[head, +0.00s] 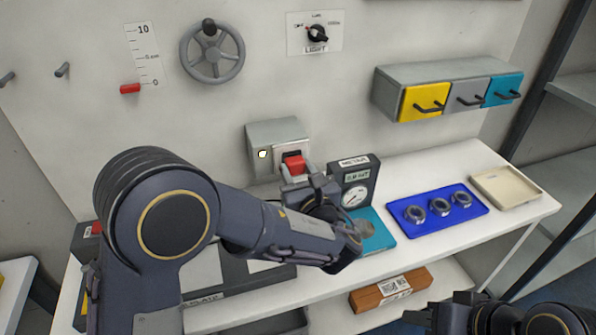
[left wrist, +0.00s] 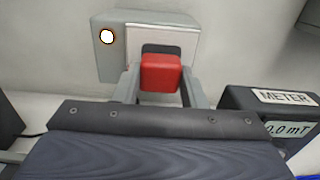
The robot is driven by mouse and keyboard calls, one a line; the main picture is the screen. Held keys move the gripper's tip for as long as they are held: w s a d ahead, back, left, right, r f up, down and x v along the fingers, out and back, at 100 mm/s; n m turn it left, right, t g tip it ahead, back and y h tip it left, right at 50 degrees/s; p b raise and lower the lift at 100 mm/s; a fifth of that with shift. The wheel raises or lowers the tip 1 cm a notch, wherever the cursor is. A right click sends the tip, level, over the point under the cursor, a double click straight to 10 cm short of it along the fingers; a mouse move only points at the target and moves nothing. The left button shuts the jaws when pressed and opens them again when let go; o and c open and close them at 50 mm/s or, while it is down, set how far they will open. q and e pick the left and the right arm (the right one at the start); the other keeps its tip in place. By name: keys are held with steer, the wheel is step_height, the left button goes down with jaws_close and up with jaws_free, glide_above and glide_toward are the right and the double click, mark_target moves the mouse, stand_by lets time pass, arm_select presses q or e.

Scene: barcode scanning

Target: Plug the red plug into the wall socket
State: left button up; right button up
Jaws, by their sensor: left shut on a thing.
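The red plug (head: 294,166) is at the front of the grey wall socket box (head: 262,134). In the left wrist view the red plug (left wrist: 160,72) is between the two fingers of my left gripper (left wrist: 158,84), in front of the dark opening of the socket (left wrist: 177,40). My left gripper (head: 296,175) is shut on the plug. How deep the plug sits in the socket cannot be told. A round white light (left wrist: 107,36) shows on the socket box.
A meter (head: 355,182) stands on the white table just right of my left gripper. A blue tray (head: 470,192) with several metal rings and a beige tray (head: 506,188) lie further right. Yellow, grey and teal drawers (head: 425,103) hang on the wall. A wooden block (head: 391,289) lies below.

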arm_select(q)
steer(key=shift+w+a, duration=0.15)
steer(key=shift+w, duration=0.35)
steer(key=o, duration=1)
steer(key=b+v, duration=0.1)
steer(key=v, duration=0.6)
steer(key=shift+s+b, duration=0.3)
steer(key=shift+s, duration=0.05)
